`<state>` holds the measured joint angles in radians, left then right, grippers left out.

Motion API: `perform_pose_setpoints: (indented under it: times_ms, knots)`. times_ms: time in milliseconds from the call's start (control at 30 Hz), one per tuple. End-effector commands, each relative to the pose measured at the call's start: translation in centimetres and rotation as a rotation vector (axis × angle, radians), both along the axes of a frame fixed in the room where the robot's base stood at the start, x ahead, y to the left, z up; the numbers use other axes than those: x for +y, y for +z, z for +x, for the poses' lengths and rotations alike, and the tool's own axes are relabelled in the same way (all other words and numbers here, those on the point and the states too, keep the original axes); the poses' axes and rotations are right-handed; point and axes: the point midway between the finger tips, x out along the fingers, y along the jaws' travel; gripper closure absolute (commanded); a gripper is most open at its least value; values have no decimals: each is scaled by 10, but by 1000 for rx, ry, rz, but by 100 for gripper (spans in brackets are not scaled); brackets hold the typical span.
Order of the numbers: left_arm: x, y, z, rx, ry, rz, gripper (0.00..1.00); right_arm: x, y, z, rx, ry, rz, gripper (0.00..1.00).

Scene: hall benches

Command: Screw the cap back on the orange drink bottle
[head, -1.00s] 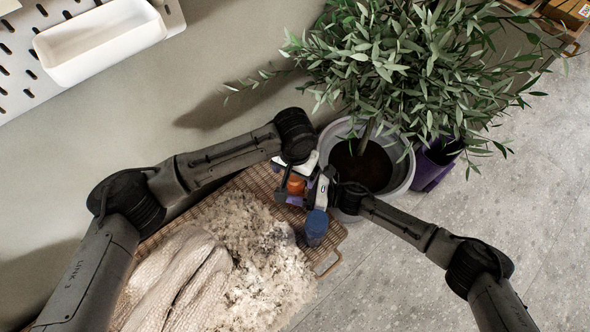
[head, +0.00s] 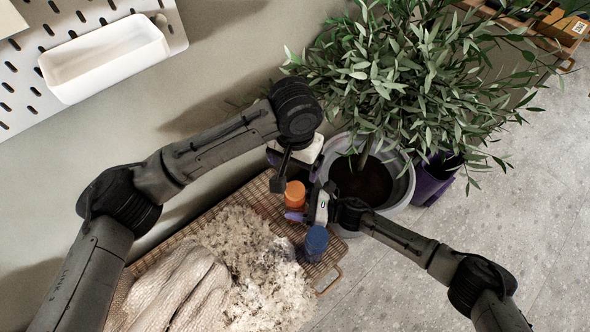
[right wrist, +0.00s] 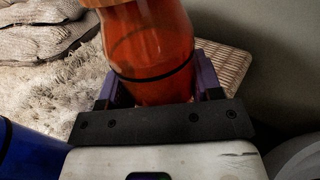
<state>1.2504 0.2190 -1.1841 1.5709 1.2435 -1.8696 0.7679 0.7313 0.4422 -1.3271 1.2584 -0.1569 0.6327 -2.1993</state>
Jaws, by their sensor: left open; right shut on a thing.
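The orange drink bottle (head: 295,197) stands over the far right end of a woven tray. In the right wrist view the bottle (right wrist: 152,55) is large, between my purple right fingers, with a lighter orange-brown part at its cut-off upper end. I cannot tell whether that part is the cap. My right gripper (head: 298,214) is shut on the bottle's side. My left gripper (head: 292,164) is open, above the bottle in the picture and apart from it; its fingers are partly hidden by its wrist. No separate loose cap is clear to see.
A blue container (head: 316,241) stands close to the right gripper. The woven tray (head: 262,190) holds pale shredded filling (head: 255,265) and wrapped, padded pieces (head: 175,290). A potted plant (head: 405,185) crowds the far side. A white bin (head: 105,60) hangs on a pegboard at upper left.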

Motion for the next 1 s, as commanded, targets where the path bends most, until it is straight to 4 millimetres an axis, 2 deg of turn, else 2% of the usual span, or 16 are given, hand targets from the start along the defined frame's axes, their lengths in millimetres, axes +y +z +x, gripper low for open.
perform_pose_setpoints:
  times_ms: [167, 467, 500, 800, 1000]
  knots:
    - [0, 9, 0, 0, -1, 1, 13, 0, 0, 0, 0, 0, 0, 100]
    - [0, 10, 0, 0, -1, 1, 13, 0, 0, 0, 0, 0, 0, 100]
    - [0, 10, 0, 0, -1, 1, 13, 0, 0, 0, 0, 0, 0, 38]
    - [0, 10, 0, 0, 0, 0, 13, 0, 0, 0, 0, 0, 0, 11]
    - [0, 10, 0, 0, 0, 0, 13, 0, 0, 0, 0, 0, 0, 11]
